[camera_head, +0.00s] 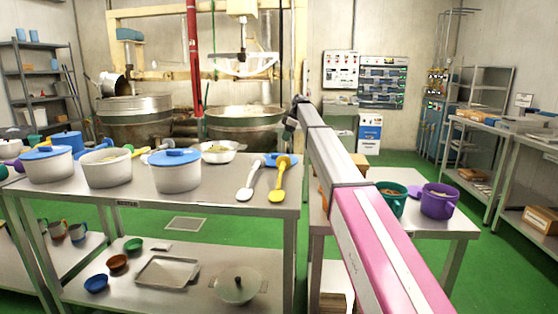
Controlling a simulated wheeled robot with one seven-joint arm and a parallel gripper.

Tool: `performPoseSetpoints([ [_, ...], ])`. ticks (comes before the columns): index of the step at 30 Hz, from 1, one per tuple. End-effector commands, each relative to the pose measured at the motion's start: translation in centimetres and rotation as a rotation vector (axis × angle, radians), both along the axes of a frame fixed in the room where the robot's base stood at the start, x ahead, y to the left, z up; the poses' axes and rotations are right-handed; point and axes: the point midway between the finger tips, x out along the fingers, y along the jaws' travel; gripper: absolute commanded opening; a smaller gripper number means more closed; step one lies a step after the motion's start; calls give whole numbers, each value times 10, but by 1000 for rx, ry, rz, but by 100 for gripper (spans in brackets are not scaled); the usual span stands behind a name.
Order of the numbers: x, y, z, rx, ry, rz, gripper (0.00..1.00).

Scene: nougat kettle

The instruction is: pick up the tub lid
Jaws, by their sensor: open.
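Two white tubs wear blue lids with raised handles. One blue lid (175,157) sits on the right tub (175,178), and another blue lid (46,152) sits on the left tub (48,169). The white tub (107,172) between them has no lid on it. A flat blue piece (271,159) lies at the table's right end, partly behind a yellow spoon; I cannot tell whether it is a lid. My gripper (289,128) is small and dark at the far end of my arm, beyond the table's right end. It is open and apart from the tubs.
A right-hand table bears a green pot (391,203) and a purple pot (437,203). Large kettles (245,120) stand behind. Green floor is open between the tables and right shelves.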

Motion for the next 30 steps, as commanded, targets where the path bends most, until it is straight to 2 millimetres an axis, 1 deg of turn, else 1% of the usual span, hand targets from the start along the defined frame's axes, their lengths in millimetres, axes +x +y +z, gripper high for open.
performPoseSetpoints([
  [5,-1,4,-6,0,1,6,51],
  [15,0,20,-48,-1,1,4,51],
  [20,0,24,-56,-1,1,4,51],
  [23,0,27,-65,-1,2,4,51],
  [30,0,39,-95,-1,2,4,51],
])
